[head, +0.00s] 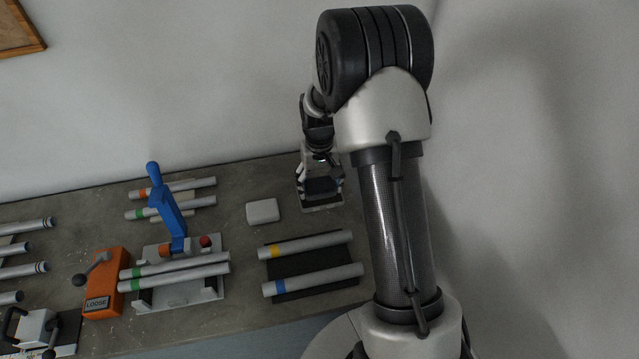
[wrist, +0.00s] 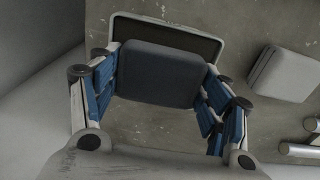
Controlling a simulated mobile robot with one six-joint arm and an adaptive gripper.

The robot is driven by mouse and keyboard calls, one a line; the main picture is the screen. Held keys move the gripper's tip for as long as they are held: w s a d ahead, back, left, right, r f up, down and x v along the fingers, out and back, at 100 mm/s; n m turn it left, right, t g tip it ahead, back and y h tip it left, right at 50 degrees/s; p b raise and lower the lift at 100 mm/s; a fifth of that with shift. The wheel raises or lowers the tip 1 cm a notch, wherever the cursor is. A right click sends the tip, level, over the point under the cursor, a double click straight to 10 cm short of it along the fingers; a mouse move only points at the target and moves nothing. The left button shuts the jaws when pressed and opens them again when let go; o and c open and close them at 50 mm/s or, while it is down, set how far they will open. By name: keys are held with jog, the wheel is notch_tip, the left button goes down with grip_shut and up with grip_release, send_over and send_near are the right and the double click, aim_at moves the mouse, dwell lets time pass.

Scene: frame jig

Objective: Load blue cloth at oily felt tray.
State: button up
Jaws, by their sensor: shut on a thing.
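The blue cloth (wrist: 158,75) is a dark blue-grey pad with rounded corners. My gripper (wrist: 160,78) is shut on it, with blue-lined fingers at its left and right sides. The oily felt tray (wrist: 200,34) has a pale rim and a dark inside, and lies just beyond the cloth in the wrist view, partly hidden by it. In the head view, my gripper (head: 320,180) is over the tray (head: 323,207) at the back right of the bench. I cannot tell whether the cloth touches the felt.
A pale rounded block (head: 263,211) lies left of the tray; it also shows in the wrist view (wrist: 284,74). Banded tubes (head: 310,245) lie on a black mat in front. A jig with a blue lever (head: 168,210) and an orange box marked LOOSE (head: 104,285) stand further left.

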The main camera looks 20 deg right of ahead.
aim_at(319, 184)
jog(key=shift+r, duration=0.1)
dwell(0.5)
jog(key=shift+r+p, duration=2.5)
jog(key=shift+r, duration=0.95)
jog(key=shift+f, duration=0.1)
